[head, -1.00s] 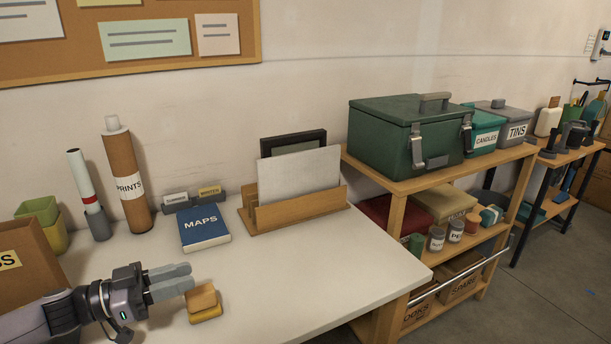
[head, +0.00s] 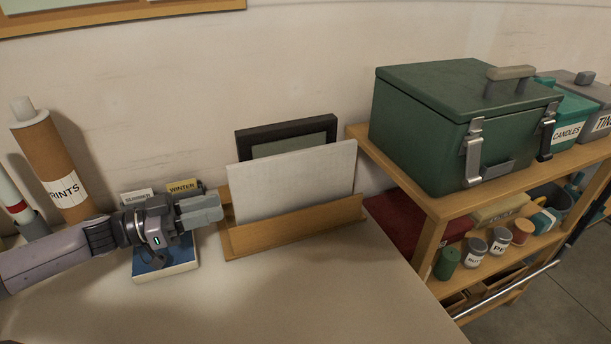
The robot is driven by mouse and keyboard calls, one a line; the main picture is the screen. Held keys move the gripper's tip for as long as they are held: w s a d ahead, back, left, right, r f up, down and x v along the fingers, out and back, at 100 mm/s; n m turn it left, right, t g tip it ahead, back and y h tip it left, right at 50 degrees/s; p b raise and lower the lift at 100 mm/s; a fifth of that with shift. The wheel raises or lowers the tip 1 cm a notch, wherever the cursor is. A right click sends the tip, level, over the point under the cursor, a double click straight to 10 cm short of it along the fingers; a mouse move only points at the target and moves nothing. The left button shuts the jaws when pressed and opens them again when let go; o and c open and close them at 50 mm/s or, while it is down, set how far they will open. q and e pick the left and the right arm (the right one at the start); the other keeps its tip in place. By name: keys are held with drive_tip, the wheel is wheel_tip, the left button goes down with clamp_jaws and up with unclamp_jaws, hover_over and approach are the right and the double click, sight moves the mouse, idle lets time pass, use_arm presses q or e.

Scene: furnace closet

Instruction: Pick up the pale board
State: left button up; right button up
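The pale board (head: 297,182) is a thin, light grey-white panel standing upright, leaning back a little, in a wooden holder (head: 300,231) on the white table. A dark-framed panel (head: 287,136) stands behind it. The holder's front strip hides the board's lower edge. My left gripper (head: 212,211) is left of the board, over the blue book, its fingers pointing right toward the holder's left end. It looks apart from the board and holds nothing that I can see. Its fingers overlap from this angle, so their gap is unclear. My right gripper is not in view.
The blue maps book (head: 165,263) lies under my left gripper, with small tabbed cards (head: 184,187) behind. A prints tube (head: 52,165) stands at left. A shelf with a green box (head: 455,125) is close on the right. The table front (head: 290,300) is clear.

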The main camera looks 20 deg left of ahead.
sight(245, 196)
use_arm(q)
drive_tip(key=x, duration=0.2)
drive_tip(key=p+x, duration=0.1)
drive_tip(key=x, duration=0.1)
drive_tip(key=r+x, duration=0.1)
drive_tip(key=x, duration=0.1)
drive_tip(key=shift+w+d, duration=0.15)
drive_tip(key=shift+w, duration=0.1)
drive_tip(key=shift+w+d+f, duration=0.1)
drive_tip(key=shift+w+d, duration=0.25)
drive_tip(key=shift+d, duration=0.05)
clamp_jaws()
